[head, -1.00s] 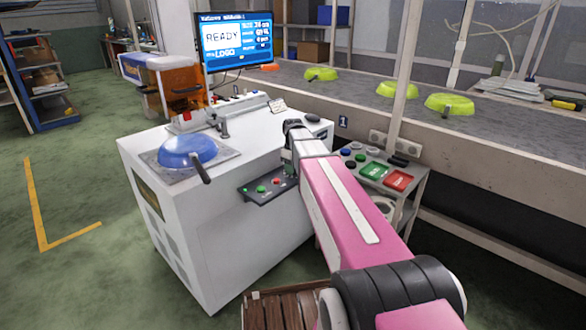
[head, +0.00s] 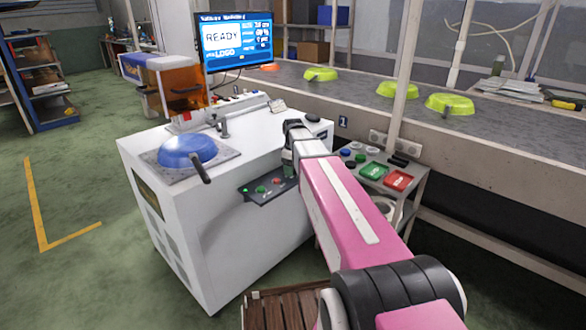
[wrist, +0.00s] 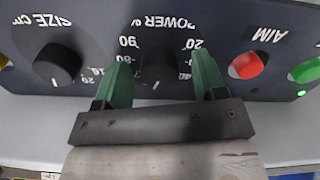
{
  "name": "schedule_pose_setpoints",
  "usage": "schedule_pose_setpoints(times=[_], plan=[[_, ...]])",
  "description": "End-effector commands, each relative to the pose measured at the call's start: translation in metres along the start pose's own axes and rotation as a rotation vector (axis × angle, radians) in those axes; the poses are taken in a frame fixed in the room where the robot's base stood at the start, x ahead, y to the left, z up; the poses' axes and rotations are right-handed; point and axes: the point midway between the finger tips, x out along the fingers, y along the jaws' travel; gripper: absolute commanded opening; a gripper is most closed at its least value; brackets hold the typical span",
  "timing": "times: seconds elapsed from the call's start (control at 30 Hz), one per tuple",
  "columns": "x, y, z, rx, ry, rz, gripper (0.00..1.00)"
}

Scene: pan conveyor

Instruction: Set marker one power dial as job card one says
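The power dial (wrist: 160,66) is a black round knob on the dark control panel, with white numbers around it; the word POWER reads upside down. My gripper (wrist: 160,58) has its two green fingers apart, one on each side of the dial. A gap shows between each finger and the knob. In the head view, my arm reaches the small panel (head: 257,191) on the front of the white marker (head: 228,245); the fingers and dial are hidden there. A small white card (head: 277,106) stands on the marker, its text unreadable. The screen (head: 235,42) reads READY.
The size dial (wrist: 57,65) is left of the power dial in the wrist view. A red AIM button (wrist: 246,65) and a green button (wrist: 306,70) are on the right. A blue pan (head: 187,150) sits on the marker. Green pans (head: 449,104) lie on the conveyor (head: 500,122).

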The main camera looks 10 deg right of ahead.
Motion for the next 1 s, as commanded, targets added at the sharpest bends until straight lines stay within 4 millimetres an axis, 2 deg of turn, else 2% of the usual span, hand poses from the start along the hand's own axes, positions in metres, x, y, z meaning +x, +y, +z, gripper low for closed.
schedule_pose_setpoints(times=[0.23, 0.37, 0.8, 1.0], plan=[[-0.001, 0.0, 0.0, 0.0, 0.0, 0.0, 0.65], [-0.009, 0.0, 0.0, 0.0, 0.001, 0.001, 0.65], [-0.078, 0.0, 0.0, 0.0, 0.001, 0.001, 0.65], [-0.1, 0.0, 0.0, 0.0, 0.0, 0.001, 0.65]])
